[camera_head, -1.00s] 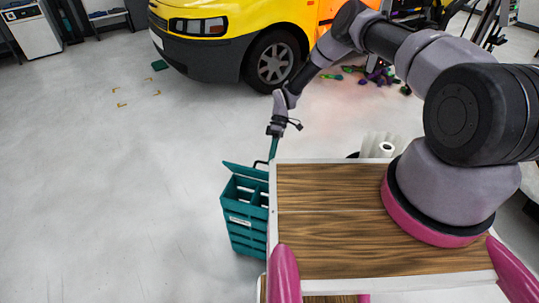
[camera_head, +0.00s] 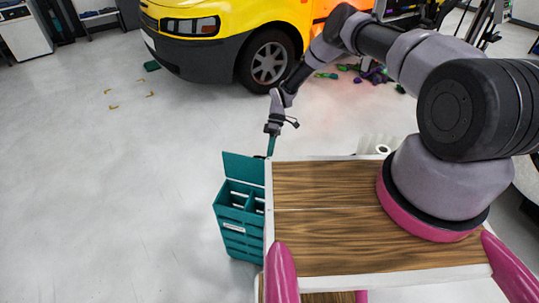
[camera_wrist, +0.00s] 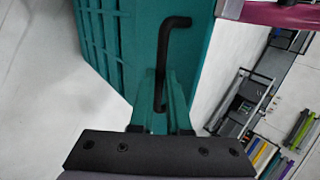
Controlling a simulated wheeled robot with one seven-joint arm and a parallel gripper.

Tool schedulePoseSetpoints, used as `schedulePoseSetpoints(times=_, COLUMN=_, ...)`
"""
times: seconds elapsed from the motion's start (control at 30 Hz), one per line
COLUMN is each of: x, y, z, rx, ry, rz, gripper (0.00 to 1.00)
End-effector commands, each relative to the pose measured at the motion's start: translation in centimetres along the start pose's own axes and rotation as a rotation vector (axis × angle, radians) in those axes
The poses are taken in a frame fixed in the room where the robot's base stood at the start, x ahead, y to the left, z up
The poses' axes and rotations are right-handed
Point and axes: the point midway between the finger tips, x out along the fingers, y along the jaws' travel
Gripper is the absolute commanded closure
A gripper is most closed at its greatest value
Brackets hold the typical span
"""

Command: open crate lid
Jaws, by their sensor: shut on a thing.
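A teal crate (camera_head: 236,228) stands on the floor at the left edge of my wood-topped base. Its lid (camera_head: 243,168) stands raised at the far side, and open compartments show below it. My gripper (camera_head: 270,146) is at the lid's right end, pointing down. In the wrist view the teal fingers of my gripper (camera_wrist: 166,98) are shut on a black bent handle (camera_wrist: 163,60). The handle lies against a teal surface of the crate (camera_wrist: 110,35).
A yellow van (camera_head: 215,40) stands behind, with its front wheel (camera_head: 268,60) beyond my arm. A white roll (camera_head: 382,149) stands right of the crate, past my base. The grey floor left of the crate is clear.

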Motion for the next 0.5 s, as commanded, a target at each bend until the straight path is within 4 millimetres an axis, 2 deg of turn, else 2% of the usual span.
schedulePoseSetpoints(times=0.03, x=0.52, y=0.05, z=0.43, rx=0.000, ry=-0.009, rz=-0.003, gripper=1.00)
schedulePoseSetpoints(times=0.17, x=0.53, y=0.05, z=0.45, rx=0.001, ry=-0.009, rz=-0.003, gripper=1.00)
schedulePoseSetpoints(times=0.2, x=0.54, y=0.05, z=0.46, rx=0.001, ry=-0.010, rz=-0.003, gripper=0.81)
schedulePoseSetpoints(times=0.27, x=0.53, y=0.04, z=0.44, rx=0.001, ry=-0.009, rz=-0.004, gripper=0.58)
schedulePoseSetpoints(times=0.3, x=0.47, y=0.04, z=0.40, rx=0.001, ry=-0.008, rz=-0.003, gripper=0.55)
schedulePoseSetpoints(times=0.5, x=0.24, y=0.02, z=0.23, rx=0.001, ry=-0.005, rz=-0.002, gripper=0.55)
